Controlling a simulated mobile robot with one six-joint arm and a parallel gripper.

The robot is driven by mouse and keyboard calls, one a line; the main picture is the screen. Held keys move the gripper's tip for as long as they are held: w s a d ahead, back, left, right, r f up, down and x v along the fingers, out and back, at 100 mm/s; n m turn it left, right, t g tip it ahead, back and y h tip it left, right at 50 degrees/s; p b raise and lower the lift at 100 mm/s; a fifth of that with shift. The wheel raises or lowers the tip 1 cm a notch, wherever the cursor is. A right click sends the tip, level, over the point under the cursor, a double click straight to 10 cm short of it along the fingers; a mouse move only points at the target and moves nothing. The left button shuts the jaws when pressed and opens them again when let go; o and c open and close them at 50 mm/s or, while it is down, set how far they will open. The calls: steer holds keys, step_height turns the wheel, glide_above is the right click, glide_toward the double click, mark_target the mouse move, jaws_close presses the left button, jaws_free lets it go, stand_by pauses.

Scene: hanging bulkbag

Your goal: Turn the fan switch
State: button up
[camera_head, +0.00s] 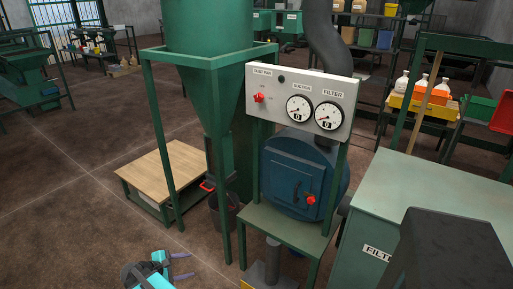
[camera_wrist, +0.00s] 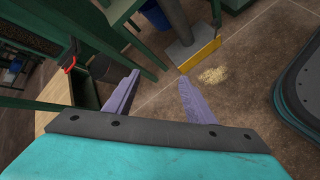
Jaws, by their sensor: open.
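The fan switch (camera_head: 259,97) is a red knob at the left of a pale control panel (camera_head: 285,82) labelled as the dust fan panel. My gripper (camera_head: 182,266) is low in the head view, below and to the left of the panel and well apart from it. In the wrist view my gripper (camera_wrist: 160,88) shows two purple fingers, spread apart with nothing between them. The wrist view looks down at the floor, and the switch is not in it.
Two gauges (camera_head: 314,111) sit right of the switch. A green hopper frame (camera_head: 158,130) stands left of the panel. A blue filter unit (camera_head: 290,175) with a red knob is below it. Brown floor (camera_head: 70,210) is clear at left.

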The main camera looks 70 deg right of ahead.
steer(key=d+r+n+h+p, duration=0.1)
steer(key=d+r+h+p, duration=0.15)
steer(key=d+r, duration=1.1)
steer(key=n+g+h+p, duration=0.3)
steer(key=n+g+h, duration=0.15)
steer(key=h, duration=0.45)
glide_toward(257, 99)
steer(key=shift+m+g, duration=0.35)
steer(key=shift+g, duration=0.1)
steer(key=v, duration=0.4)
steer(key=shift+w+a, duration=0.25)
steer(key=p+x, duration=0.4)
steer(key=x, duration=0.9)
steer(key=shift+s+d, duration=0.2)
steer(key=shift+d, duration=0.2)
steer(key=c, duration=1)
